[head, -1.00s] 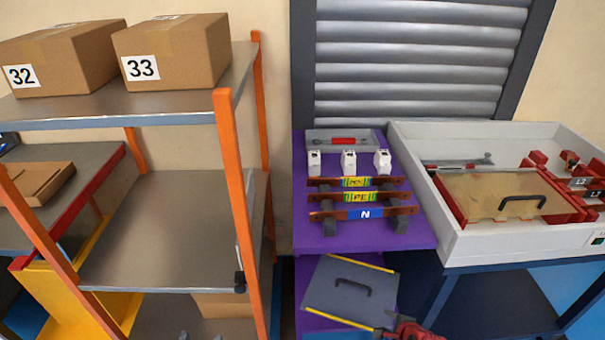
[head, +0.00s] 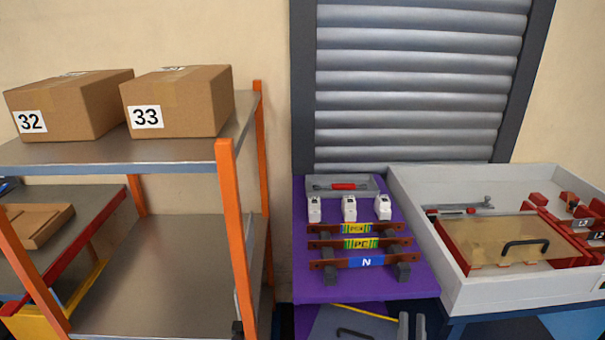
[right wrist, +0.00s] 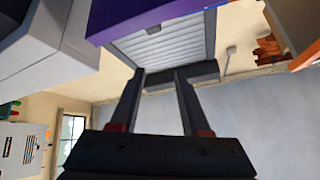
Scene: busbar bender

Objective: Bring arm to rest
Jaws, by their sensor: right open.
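My right gripper (head: 411,326) shows at the bottom edge of the head view, its two grey fingers pointing up and apart. It is in front of the purple table's lower part. In the right wrist view the gripper (right wrist: 160,78) is open, with nothing between its fingers. Beyond its fingertips are the wall and the shutter. My left gripper is not in view.
The purple table (head: 312,287) holds busbars (head: 362,263), white blocks (head: 349,208) and a grey tray (head: 311,190). A white-walled machine (head: 480,293) with a handled cover (head: 475,240) stands right. A shelf (head: 170,152) with boxes 32 (head: 75,103) and 33 (head: 180,102) stands left.

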